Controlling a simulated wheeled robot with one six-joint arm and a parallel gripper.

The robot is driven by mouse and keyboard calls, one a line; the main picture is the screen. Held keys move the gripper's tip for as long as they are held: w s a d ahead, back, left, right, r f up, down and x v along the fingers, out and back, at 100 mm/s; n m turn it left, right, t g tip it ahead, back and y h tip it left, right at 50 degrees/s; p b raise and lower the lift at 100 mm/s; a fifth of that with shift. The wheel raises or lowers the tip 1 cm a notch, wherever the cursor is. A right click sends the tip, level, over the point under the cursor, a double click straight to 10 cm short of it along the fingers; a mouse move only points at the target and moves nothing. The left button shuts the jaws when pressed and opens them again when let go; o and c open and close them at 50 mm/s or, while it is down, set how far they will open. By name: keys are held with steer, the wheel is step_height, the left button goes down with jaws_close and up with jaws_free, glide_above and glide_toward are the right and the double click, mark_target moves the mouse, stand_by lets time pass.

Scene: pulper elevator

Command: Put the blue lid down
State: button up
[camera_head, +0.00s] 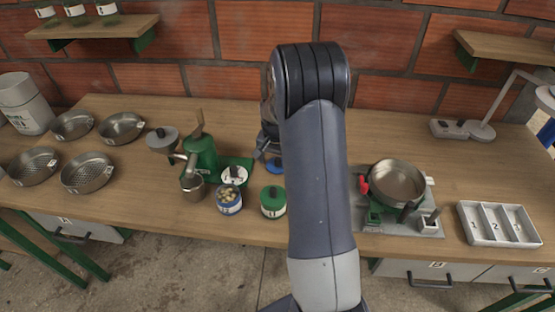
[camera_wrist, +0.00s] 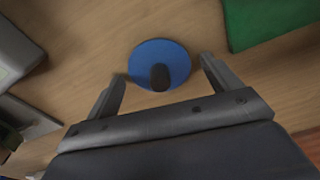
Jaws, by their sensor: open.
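The blue lid (camera_wrist: 148,57) is a round blue disc with a dark knob, lying on the wooden table top. In the head view the blue lid (camera_head: 275,165) is partly hidden by my arm and gripper. My gripper (camera_wrist: 163,72) is open, with one finger on each side of the lid's knob and a visible gap to it on both sides. In the head view my gripper (camera_head: 266,150) is mostly behind my arm. An open blue-banded jar (camera_head: 229,204) with pale pieces inside stands left of the lid, towards the front edge.
A jar with a green lid (camera_head: 272,202) stands in front of the blue lid. A green hand-cranked machine (camera_head: 202,155) stands to the left, beside several metal sieves (camera_head: 88,173). A pan on a stand (camera_head: 398,182) and a numbered white tray (camera_head: 498,223) are at right.

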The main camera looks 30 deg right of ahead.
mark_target(278, 159)
step_height(278, 159, up, 12)
steer(key=s+a, duration=0.1)
stand_by(0.5)
steer(key=f, duration=0.7)
steer(key=w+d+f, duration=0.1)
steer(key=f, duration=0.3)
steer(key=shift+f, duration=0.3)
steer(key=shift+r, duration=1.35)
